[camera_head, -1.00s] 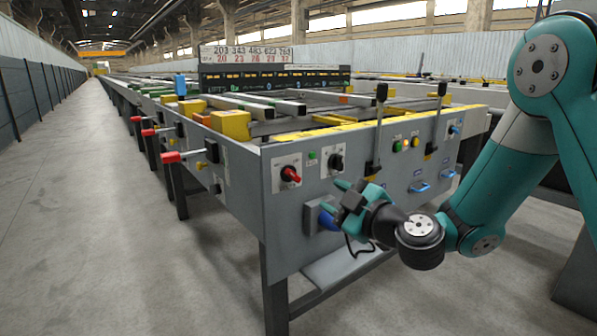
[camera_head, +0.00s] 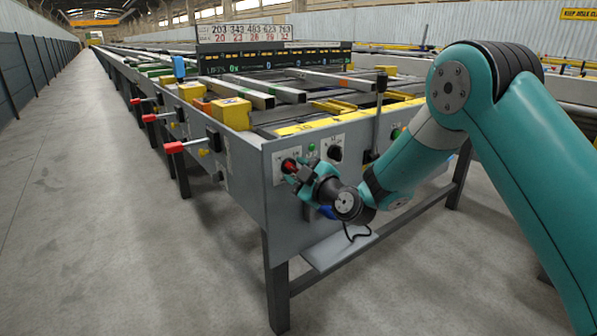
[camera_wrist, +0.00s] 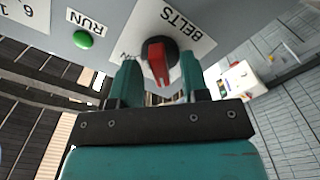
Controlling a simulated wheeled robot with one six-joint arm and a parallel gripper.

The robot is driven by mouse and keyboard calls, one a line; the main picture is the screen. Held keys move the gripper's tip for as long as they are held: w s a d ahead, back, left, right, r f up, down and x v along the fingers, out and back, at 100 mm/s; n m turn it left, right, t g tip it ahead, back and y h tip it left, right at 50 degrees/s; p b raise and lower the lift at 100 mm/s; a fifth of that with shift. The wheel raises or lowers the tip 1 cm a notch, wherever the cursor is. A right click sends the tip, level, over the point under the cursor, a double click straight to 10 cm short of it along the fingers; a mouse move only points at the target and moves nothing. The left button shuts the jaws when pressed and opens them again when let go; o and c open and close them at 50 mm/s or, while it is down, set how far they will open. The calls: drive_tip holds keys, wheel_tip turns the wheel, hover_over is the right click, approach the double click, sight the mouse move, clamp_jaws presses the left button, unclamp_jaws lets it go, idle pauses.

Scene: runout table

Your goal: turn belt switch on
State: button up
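The belt switch is a red handle (camera_wrist: 161,66) on a round black base, set on a white plate marked BELTS (camera_wrist: 181,22). In the wrist view the handle points down toward my gripper; part of a label shows to its left. In the head view the red switch (camera_head: 289,165) is at the left of the table's grey end panel, partly covered by my gripper (camera_head: 298,178). My gripper (camera_wrist: 159,68) is open in the wrist view, with one finger on each side of the handle and gaps visible between. Contact cannot be told.
A green RUN button (camera_wrist: 84,39) sits beside the switch plate. A black knob (camera_head: 334,153) is to its right on the panel, and a tall black lever (camera_head: 380,105) stands further right. Red-handled levers (camera_head: 184,146) jut into the aisle at left. The aisle floor is clear.

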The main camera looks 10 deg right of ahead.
clamp_jaws()
drive_tip(key=shift+m, duration=0.3)
drive_tip(key=m+b, duration=0.1)
drive_tip(key=m, duration=0.2)
drive_tip(key=shift+m, duration=0.3)
drive_tip(key=m, duration=0.4)
drive_tip(key=m+p, duration=0.1)
drive_tip(key=m, duration=0.4)
drive_tip(key=m+p, duration=0.2)
drive_tip(key=m, duration=0.2)
drive_tip(key=shift+m, duration=0.3)
